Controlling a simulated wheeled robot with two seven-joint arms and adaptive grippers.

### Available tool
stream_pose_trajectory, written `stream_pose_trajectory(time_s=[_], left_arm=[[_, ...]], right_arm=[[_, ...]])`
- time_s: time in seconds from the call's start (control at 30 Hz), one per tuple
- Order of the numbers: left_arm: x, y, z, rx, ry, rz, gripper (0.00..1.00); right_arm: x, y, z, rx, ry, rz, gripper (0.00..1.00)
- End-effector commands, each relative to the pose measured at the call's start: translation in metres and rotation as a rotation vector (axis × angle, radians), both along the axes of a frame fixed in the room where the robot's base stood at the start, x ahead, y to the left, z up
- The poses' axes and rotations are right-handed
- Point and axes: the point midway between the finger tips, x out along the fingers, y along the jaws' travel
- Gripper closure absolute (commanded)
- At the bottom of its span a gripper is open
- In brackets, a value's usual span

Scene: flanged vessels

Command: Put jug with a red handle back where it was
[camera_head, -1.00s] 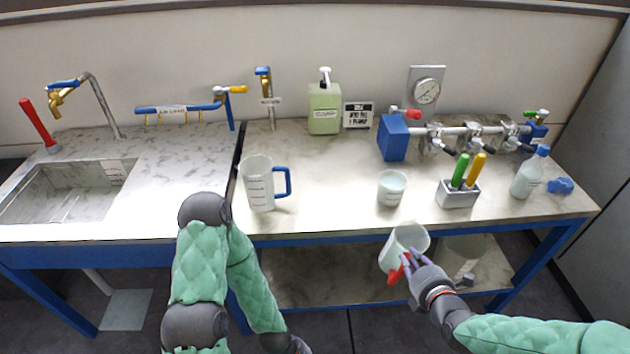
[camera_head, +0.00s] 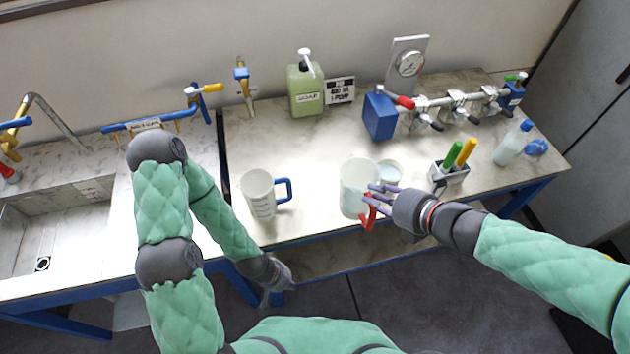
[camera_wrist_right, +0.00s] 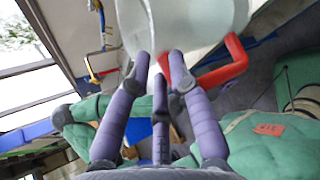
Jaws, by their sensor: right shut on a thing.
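The whitish jug with a red handle (camera_head: 354,182) is near the front edge of the worktop in the head view, its red handle (camera_head: 369,217) towards the front. My right gripper (camera_head: 377,200) is shut on this jug at its handle side. I cannot tell whether the jug's base touches the worktop. In the right wrist view the jug (camera_wrist_right: 205,22) is at the top, with the handle (camera_wrist_right: 228,62) right of the fingers (camera_wrist_right: 160,68). My left gripper (camera_head: 272,290) hangs low in front of the table; its fingers are unclear.
A jug with a blue handle (camera_head: 258,197) stands to the left on the worktop (camera_head: 300,150). A small cup (camera_head: 389,172) is just behind the held jug. A tool holder (camera_head: 450,177), a bottle (camera_head: 512,143) and a valve manifold (camera_head: 440,103) are on the right. Soap (camera_head: 305,90) stands at the back.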

Motion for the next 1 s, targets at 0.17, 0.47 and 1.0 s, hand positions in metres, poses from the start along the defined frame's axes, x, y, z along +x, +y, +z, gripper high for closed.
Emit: stream_pose_trajectory(time_s=[0.17,0.47,1.0], left_arm=[[-0.001,0.0,-0.009,-0.001,0.003,-0.001,1.0],[-0.001,0.0,-0.039,-0.001,0.003,-0.001,1.0],[-0.001,0.0,-0.083,0.0,0.002,-0.001,1.0]], right_arm=[[0.011,0.008,-0.007,0.0,-0.001,0.004,1.0],[0.053,0.044,-0.034,-0.001,0.0,0.006,1.0],[0.102,0.08,-0.088,-0.002,-0.002,0.002,1.0]])
